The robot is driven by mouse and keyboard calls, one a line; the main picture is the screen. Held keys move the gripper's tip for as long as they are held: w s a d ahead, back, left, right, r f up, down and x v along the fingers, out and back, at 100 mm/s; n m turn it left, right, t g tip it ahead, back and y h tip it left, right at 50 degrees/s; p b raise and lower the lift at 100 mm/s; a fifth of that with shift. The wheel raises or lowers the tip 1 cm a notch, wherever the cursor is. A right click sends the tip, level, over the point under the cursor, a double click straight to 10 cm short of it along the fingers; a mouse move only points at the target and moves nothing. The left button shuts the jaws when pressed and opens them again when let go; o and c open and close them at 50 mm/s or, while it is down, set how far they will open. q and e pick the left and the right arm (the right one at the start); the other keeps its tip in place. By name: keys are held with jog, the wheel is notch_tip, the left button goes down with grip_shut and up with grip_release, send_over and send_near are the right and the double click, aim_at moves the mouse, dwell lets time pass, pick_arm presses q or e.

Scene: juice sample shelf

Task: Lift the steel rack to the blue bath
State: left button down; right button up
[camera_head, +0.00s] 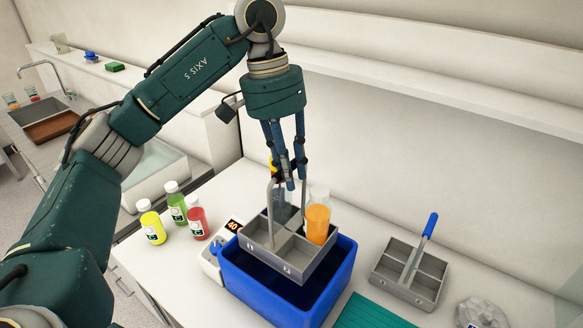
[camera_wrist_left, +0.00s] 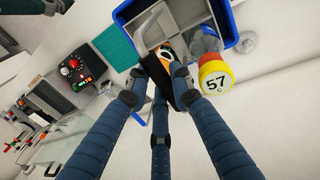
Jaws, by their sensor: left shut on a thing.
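In the left wrist view the handle (camera_wrist_left: 149,20) shows at the fingers, beside a round yellow, red and white piece marked 57 (camera_wrist_left: 215,84). My right gripper is not in view.
A white unit reading 40 (camera_head: 233,225) adjoins the bath's left side. Yellow (camera_head: 153,228), green (camera_head: 177,207) and red (camera_head: 197,223) bottles stand left of it. An empty grey rack with a blue handle (camera_head: 429,226) and a teal mat (camera_head: 368,314) lie right of the bath.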

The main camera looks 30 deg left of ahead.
aim_at(292, 232)
pick_arm(q)
jog(key=shift+s+f, duration=0.1)
jog(key=shift+f, duration=0.15)
jog(key=shift+s+f+b, duration=0.1)
jog(key=shift+f+b, duration=0.15)
jog(key=shift+b, duration=0.2)
jog(key=shift+f+b, duration=2.05)
jog(key=shift+f, duration=1.1)
jog(key=shift+f+b, duration=0.85)
jog(key=shift+f, duration=0.55)
notch_tip(292, 232, down, 4)
jog(key=b, duration=0.3)
jog(key=shift+b, duration=0.3)
jog(key=shift+f, duration=0.35)
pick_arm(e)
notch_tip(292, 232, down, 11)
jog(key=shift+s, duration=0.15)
pick_arm(q)
jog(key=shift+b, duration=0.35)
